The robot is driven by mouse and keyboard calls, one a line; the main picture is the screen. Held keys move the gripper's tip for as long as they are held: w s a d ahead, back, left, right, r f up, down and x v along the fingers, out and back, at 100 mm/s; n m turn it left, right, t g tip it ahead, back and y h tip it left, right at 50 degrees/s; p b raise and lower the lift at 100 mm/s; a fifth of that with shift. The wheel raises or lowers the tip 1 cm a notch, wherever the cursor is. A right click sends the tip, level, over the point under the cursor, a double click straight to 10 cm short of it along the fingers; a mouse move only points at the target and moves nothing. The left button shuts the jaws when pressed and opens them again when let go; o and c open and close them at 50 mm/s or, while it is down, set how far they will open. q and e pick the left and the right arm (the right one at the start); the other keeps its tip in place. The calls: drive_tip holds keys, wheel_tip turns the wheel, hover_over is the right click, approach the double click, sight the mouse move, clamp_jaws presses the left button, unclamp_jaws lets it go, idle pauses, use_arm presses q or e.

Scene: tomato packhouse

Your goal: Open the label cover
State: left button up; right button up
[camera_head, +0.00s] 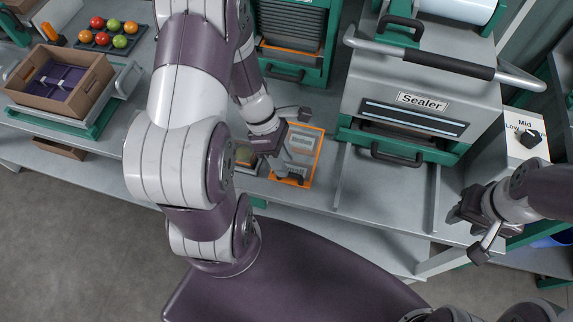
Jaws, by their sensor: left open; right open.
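No part in view is marked as a label cover, so I cannot tell for certain which part it is. A green-framed machine (330,42) with a dark slatted front stands at the back, with a dark handle (285,74) low on its front. My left gripper (297,143) is open over an orange-edged tray (317,158) in front of that machine. The gripper hides part of the tray, and I cannot tell if it touches anything there. My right gripper (468,232) is open and empty near the bench's right front edge.
A grey machine labelled Sealer (421,99) with a long bar handle stands right of centre. A dial box (520,140) is beside it. A cardboard box (92,75) and a dark tray of tomatoes (140,32) are at left. Bench before the sealer is clear.

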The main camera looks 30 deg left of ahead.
use_arm(q)
drive_tip(key=shift+x, duration=1.05)
drive_tip(key=shift+f, duration=0.2)
clamp_jaws()
